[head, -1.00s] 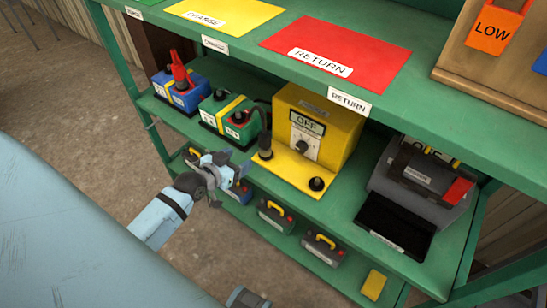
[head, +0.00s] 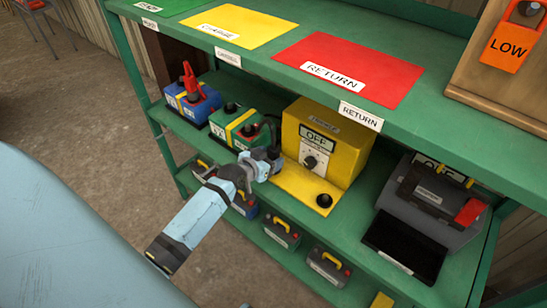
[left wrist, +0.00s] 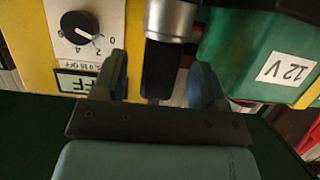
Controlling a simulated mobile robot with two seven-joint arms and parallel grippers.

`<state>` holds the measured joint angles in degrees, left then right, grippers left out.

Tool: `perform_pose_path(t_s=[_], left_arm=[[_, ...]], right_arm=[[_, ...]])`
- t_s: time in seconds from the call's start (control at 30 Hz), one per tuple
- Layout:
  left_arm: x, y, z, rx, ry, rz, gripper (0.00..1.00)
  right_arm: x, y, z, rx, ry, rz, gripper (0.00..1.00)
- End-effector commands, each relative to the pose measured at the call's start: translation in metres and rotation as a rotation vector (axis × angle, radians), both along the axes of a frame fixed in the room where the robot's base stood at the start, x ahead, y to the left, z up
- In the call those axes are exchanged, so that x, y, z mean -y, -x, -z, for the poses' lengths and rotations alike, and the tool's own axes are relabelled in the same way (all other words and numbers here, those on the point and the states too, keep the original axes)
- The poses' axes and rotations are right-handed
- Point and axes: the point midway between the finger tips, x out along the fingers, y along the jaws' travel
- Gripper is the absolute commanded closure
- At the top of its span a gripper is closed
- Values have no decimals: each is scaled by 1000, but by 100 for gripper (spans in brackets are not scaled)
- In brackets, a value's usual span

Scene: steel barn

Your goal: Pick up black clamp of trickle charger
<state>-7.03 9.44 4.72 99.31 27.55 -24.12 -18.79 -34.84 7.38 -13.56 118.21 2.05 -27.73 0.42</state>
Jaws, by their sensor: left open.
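The yellow trickle charger (head: 345,150) stands on the shelf, its display reading OFF. In the left wrist view its yellow face (left wrist: 108,25) and knob show. My left gripper (head: 268,163) is at the charger's left side, over its yellow base, where the black clamp stood. In the head view the gripper largely hides the clamp. In the left wrist view my open left gripper (left wrist: 158,85) has a finger on each side of the dark upright black clamp (left wrist: 160,68), which has a grey cylindrical part. I cannot tell whether the fingers touch it. My right gripper is not in view.
Left of the charger are a green battery (head: 232,124), close to the gripper, and a blue battery (head: 199,107) with a red clamp (head: 190,83). A grey case (head: 432,208) stands right. The upper green shelf (head: 290,58) overhangs; smaller batteries sit below.

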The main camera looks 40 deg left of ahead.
Motion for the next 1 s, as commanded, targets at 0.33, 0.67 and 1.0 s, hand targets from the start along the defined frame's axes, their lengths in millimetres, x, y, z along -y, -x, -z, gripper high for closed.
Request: perform_pose_path(t_s=[0.33, 0.67, 1.0], left_arm=[[1, -20, 8, -1, 1, 0, 34], [1, -20, 8, -1, 0, 0, 89], [1, -20, 5, 1, 0, 0, 95]], right_arm=[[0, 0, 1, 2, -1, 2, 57], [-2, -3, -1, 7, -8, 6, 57], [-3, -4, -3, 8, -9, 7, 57]])
